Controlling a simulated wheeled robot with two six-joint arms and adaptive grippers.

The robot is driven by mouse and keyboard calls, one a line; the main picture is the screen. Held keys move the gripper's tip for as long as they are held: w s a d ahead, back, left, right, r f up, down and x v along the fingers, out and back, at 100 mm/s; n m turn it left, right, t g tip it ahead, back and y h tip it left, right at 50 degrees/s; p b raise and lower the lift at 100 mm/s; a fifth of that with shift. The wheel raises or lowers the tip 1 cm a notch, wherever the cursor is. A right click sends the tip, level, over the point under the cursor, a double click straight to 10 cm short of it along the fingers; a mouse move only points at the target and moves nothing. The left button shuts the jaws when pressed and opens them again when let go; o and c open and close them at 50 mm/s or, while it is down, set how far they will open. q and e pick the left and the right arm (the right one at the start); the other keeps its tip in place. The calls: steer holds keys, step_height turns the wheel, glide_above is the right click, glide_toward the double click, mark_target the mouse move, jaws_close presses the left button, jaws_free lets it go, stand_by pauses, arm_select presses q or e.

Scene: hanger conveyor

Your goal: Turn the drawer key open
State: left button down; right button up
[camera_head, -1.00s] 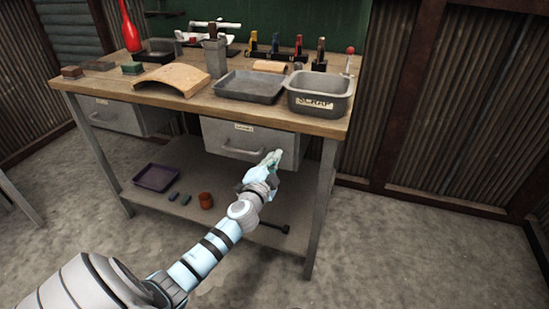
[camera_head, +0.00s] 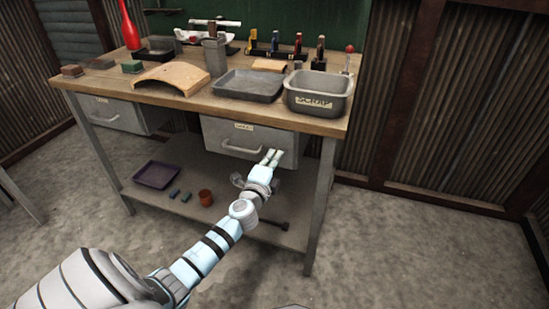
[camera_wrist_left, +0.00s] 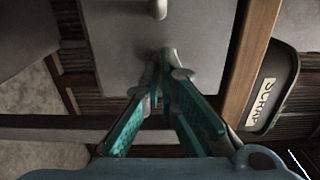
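The grey right-hand drawer (camera_head: 225,139) sits under the bench top, closed, with a bar handle (camera_head: 240,150) and a small label. My left gripper (camera_head: 274,155) is at the right part of this drawer's front, right of the handle. In the left wrist view its teal-padded fingers (camera_wrist_left: 163,58) converge to a narrow gap at the drawer face (camera_wrist_left: 120,50). They look shut on the drawer key, which is small and mostly hidden between the tips. The gripper is rolled, so the bench edge runs nearly upright in that view. My right gripper is not in view.
The wooden bench top (camera_head: 200,100) holds a grey tray (camera_head: 248,86) and a scrap bin (camera_head: 318,95) above the drawer. A bench leg (camera_head: 322,200) stands right of my gripper.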

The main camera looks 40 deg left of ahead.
arm_select(q)
steer(key=c, duration=1.9)
jaws_free()
steer(key=shift+s, duration=0.1)
steer(key=v, duration=1.1)
steer(key=shift+s+d, duration=0.2)
steer(key=shift+s, duration=0.15)
